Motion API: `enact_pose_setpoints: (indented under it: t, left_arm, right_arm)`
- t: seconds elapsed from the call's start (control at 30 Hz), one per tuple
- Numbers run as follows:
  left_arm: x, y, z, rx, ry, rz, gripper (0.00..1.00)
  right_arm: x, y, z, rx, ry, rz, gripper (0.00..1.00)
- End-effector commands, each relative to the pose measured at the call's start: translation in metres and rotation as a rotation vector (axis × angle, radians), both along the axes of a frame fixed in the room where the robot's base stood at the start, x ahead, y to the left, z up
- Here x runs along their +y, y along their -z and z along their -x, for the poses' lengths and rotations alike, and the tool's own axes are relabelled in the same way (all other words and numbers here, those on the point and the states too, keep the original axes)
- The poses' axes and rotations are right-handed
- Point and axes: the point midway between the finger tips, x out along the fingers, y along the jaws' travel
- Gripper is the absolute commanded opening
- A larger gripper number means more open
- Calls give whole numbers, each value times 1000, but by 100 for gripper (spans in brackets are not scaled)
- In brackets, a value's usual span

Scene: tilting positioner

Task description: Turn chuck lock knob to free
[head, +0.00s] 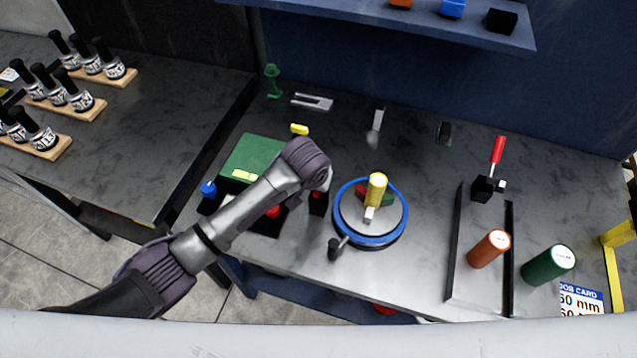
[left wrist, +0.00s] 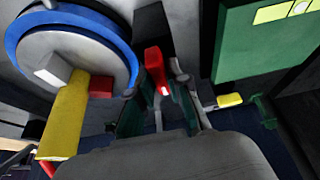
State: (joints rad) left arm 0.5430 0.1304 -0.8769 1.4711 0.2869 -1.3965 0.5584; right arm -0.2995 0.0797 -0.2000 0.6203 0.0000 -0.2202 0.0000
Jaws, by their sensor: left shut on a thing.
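The chuck is a grey disc with a blue rim (head: 352,232) on the table, also in the left wrist view (left wrist: 18,45). A yellow cylinder (head: 376,188) stands on it among small coloured jaws. My left gripper (left wrist: 158,98) is shut on a red knob (left wrist: 154,62) with a white mark, beside the chuck. In the head view my wrist hides most of this knob, above a dark block (head: 318,205). I cannot tell from its mark which setting the knob is at. My right gripper is not in view.
A green-topped box (head: 252,152) stands left of the chuck, with a blue knob (head: 208,188) and another red knob (head: 273,211) near it. A black-handled lever (head: 335,247) sticks out in front.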

Motion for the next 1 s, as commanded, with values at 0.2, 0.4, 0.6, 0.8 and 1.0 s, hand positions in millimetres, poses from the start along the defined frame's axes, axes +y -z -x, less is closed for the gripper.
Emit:
enact_pose_setpoints:
  t: [0.2, 0.4, 0.6, 0.8, 1.0]
  left_arm:
    - [0, -1, -1, -2, -2, 1, 42]
    - [0, 0, 0, -1, -1, 2, 42]
    - [1, -9, 3, 0, 1, 2, 42]
    - [4, -43, 16, -4, 1, 5, 42]
    - [9, -82, 32, -3, 0, 4, 42]
  right_arm:
    - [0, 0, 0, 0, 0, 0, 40]
    - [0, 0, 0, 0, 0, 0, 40]
    - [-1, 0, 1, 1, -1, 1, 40]
    - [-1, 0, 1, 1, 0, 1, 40]
    - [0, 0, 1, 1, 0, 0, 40]
